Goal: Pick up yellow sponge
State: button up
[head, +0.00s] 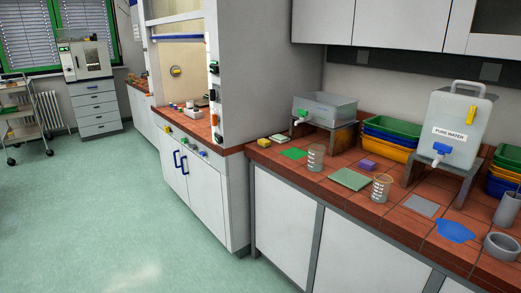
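A small yellow block (264,142), which looks like the yellow sponge, lies on the red-tiled bench (325,189) at its left end, near the front edge. It is small in the head view. A green flat piece (294,153) lies to its right, and a pale item (280,138) lies just behind it. My gripper and arm are not in view.
Beakers (316,158) (381,187), a green pad (350,179), a purple block (368,165) and a blue patch (455,230) are on the bench. The green floor (140,215) at left is clear.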

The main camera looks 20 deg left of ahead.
aim_at(265, 143)
jog(key=k, duration=0.7)
jog(key=u, duration=0.4)
jog(key=i, duration=0.85)
jog(key=u, duration=0.95)
jog(key=i, duration=0.75)
jog(key=u, duration=0.6)
jog(key=i, duration=1.4)
jog(key=u, duration=0.15)
